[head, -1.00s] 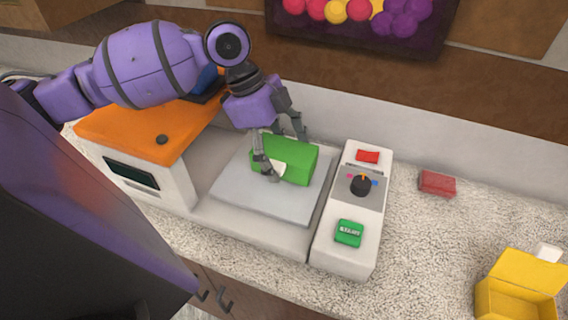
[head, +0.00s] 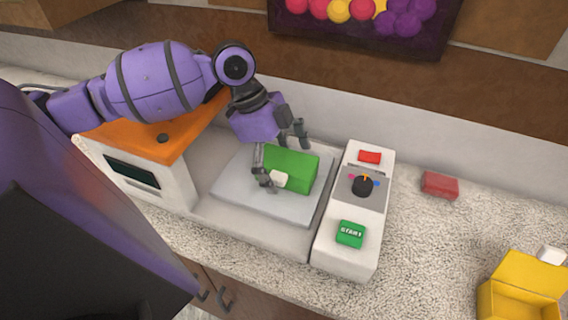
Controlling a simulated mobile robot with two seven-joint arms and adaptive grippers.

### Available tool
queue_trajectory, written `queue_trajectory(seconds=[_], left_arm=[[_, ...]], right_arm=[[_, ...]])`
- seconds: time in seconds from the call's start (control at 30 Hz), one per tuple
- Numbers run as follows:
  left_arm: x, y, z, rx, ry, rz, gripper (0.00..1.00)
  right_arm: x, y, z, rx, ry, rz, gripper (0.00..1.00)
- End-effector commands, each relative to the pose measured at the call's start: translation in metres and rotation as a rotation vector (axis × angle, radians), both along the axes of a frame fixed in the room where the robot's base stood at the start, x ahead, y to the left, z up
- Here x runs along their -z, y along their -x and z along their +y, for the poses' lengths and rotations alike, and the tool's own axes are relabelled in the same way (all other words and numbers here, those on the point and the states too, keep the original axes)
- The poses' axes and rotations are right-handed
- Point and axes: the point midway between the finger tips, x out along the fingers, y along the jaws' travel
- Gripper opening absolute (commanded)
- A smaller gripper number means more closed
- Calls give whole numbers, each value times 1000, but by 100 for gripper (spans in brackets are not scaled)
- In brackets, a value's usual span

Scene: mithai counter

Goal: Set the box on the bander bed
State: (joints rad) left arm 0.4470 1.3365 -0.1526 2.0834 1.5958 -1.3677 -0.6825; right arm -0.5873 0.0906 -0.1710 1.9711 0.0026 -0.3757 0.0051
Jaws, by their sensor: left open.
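The green box (head: 296,170) sits on the light grey bed (head: 292,210) of the bander. A small white patch (head: 279,179) shows on its near left side. My left gripper (head: 284,162) is open at the box's left end, with one finger in front of the box and the other behind it. I cannot tell whether the fingers touch the box. My right gripper is not in view.
The bander's orange-topped housing (head: 143,140) stands left of the bed. A control panel (head: 352,206) with a red button, a dial and a green start button is on the right. A red block (head: 440,185) and an open yellow box (head: 522,291) lie farther right on the counter.

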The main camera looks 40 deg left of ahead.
Motion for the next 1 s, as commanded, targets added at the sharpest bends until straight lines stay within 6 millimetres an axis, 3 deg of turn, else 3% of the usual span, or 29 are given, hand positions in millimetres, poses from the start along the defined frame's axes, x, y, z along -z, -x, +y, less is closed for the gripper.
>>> queue_trajectory(seconds=[0.27,0.7,1.0], left_arm=[[-6,0,2,0,-2,0,97],[-87,8,34,-1,-3,-4,97],[-113,11,44,0,-1,0,97]], right_arm=[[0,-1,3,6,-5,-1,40],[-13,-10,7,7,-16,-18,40],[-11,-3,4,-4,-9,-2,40]])
